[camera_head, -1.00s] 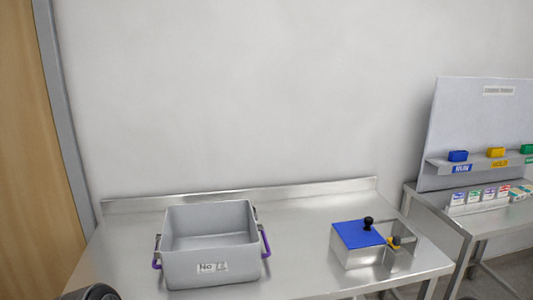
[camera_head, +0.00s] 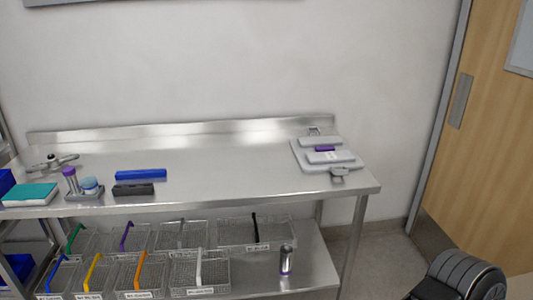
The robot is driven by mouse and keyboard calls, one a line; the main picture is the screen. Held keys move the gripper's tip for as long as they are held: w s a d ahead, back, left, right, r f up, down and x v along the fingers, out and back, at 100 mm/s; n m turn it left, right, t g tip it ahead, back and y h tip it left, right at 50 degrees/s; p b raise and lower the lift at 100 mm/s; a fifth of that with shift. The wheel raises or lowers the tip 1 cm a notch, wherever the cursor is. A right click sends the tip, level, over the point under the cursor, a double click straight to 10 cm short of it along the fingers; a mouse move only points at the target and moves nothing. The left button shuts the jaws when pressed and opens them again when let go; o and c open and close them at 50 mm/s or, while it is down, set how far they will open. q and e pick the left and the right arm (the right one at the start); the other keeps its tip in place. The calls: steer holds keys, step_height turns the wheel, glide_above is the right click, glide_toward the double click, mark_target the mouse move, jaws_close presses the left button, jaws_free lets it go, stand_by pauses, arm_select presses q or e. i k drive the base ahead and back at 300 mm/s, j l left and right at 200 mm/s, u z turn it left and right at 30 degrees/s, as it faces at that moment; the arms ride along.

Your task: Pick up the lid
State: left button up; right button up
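A flat light-grey lid (camera_head: 342,161) lies at the right end of the steel table (camera_head: 225,180). It has a raised middle with a small purple part, and a metal clip at its far edge and another at its near edge. Nothing covers it. Neither of my grippers shows in the head view. A dark ribbed piece of my own arm shows at the bottom right corner.
A blue block (camera_head: 141,174) and a dark block (camera_head: 133,189) lie left of centre. A teal-topped box (camera_head: 30,194) stands at the far left. Wire baskets (camera_head: 200,272) and a metal cylinder (camera_head: 286,260) are on the lower shelf. A wooden door (camera_head: 500,150) is at right.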

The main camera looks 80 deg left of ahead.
mark_target(313, 154)
steer(key=u, duration=2.3)
steer(key=i+l, duration=0.1)
steer(key=i, duration=0.5)
steer(key=i+l, duration=0.1)
steer(key=i, duration=0.45)
steer(key=i+l+u, duration=0.1)
steer(key=i+u, duration=0.15)
steer(key=u, duration=0.95)
